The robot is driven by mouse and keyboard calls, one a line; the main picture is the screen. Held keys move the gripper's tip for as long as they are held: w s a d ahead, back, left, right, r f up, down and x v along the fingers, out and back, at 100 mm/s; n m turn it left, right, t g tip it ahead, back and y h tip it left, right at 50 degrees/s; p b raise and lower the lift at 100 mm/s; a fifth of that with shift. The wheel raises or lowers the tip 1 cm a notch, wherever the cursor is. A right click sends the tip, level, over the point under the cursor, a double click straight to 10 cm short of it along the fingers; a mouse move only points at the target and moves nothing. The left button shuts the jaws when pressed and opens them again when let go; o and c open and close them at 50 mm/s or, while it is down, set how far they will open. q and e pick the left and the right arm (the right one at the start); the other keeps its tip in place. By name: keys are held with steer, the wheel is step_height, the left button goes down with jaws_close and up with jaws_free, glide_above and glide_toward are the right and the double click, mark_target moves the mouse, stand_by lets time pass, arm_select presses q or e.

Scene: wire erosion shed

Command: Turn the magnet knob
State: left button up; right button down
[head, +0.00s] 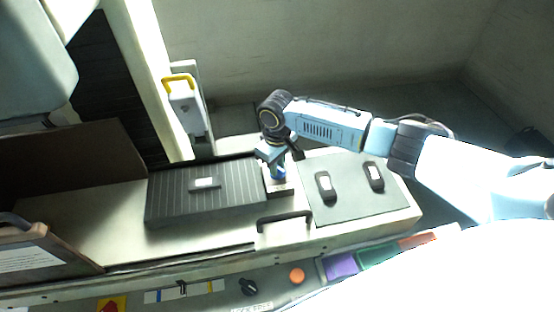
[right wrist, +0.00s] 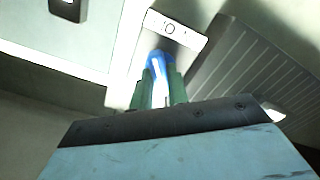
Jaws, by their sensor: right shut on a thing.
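The magnet knob (head: 278,175) is small and blue and stands on a block with a pale label plate, between the black ribbed plate and the grey mat. In the right wrist view the blue knob (right wrist: 155,60) shows between the two greenish fingers, and the label plate (right wrist: 186,36) with round marks lies just beyond it. My right gripper (head: 274,160) reaches down from above and is shut on the knob. The fingers hide part of the knob, so its angle cannot be told. My left gripper is not in view.
The black ribbed plate (head: 235,203) lies left of the knob. The grey mat (head: 348,205) on the right carries two dark handheld items (head: 325,186). A dark bar handle (head: 284,216) is in front. A yellow-handled white fixture (head: 186,103) stands behind.

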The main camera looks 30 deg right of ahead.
steer(key=m+p, duration=0.3)
steer(key=p, duration=0.1)
steer(key=shift+r, duration=0.2)
steer(key=m+p, duration=0.1)
steer(key=m, duration=0.2)
steer(key=shift+f, duration=0.1)
steer(key=m, duration=0.4)
steer(key=shift+f+m+p, duration=0.1)
steer(key=shift+m+p, duration=0.25)
steer(key=shift+m, duration=0.05)
steer(key=m, duration=0.5)
steer(key=shift+w+m, duration=0.1)
steer(key=shift+m, duration=0.3)
steer(key=c, duration=1.4)
jaws_free()
steer(key=shift+o, duration=0.2)
step_height(320, 180, up, 14)
steer(key=shift+f, duration=0.25)
